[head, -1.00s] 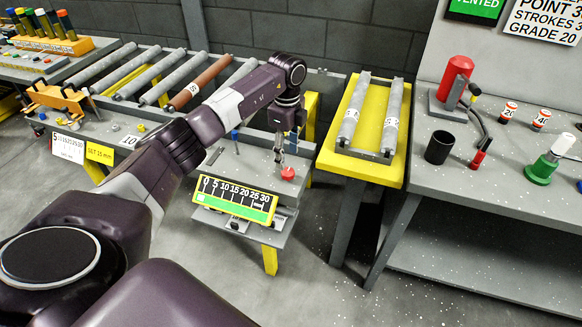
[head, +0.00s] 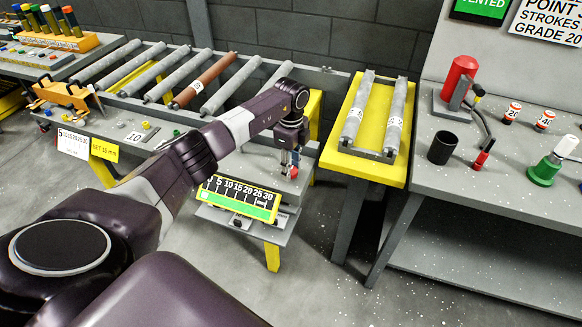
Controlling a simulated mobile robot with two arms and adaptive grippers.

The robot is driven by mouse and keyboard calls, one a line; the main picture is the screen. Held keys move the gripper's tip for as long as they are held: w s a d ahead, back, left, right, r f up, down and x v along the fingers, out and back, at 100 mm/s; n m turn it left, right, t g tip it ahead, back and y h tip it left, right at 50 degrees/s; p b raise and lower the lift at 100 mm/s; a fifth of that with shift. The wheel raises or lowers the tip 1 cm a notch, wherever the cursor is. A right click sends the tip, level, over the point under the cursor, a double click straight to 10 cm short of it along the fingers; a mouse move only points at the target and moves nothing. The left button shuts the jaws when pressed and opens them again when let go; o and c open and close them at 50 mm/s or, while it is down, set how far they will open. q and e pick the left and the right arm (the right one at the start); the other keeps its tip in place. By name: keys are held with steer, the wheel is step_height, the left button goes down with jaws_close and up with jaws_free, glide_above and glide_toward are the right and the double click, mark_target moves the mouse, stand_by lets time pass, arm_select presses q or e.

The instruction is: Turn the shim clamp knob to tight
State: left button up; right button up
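A small red knob (head: 292,172) sits on the grey top of a small stand in the middle of the head view. I take it to be the shim clamp knob. My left gripper (head: 290,160) points down right at the knob, with its fingertips partly over it. The fingers are too small to tell whether they are apart, closed or touching the knob. A yellow-framed scale (head: 238,198), marked up to 30 with a green strip, is on the stand's front. My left arm hides part of the stand. My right gripper is out of view.
A roller conveyor (head: 160,75) with one brown roller (head: 202,81) runs behind my arm. A yellow-topped roller table (head: 372,165) stands close to the right. Further right is a grey bench (head: 470,190) with a red cylinder device (head: 460,80). Floor in front is clear.

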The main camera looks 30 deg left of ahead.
arm_select(q)
steer(key=c, duration=0.4)
steer(key=m+b, duration=0.1)
steer(key=m, duration=0.4)
steer(key=shift+b, duration=0.35)
steer(key=m+b, duration=0.1)
steer(key=m, duration=0.5)
steer(key=shift+m+b, duration=0.4)
steer(key=m+b, duration=0.2)
steer(key=m, duration=0.4)
steer(key=m+b, duration=0.1)
steer(key=m, duration=0.4)
steer(key=shift+m, duration=0.4)
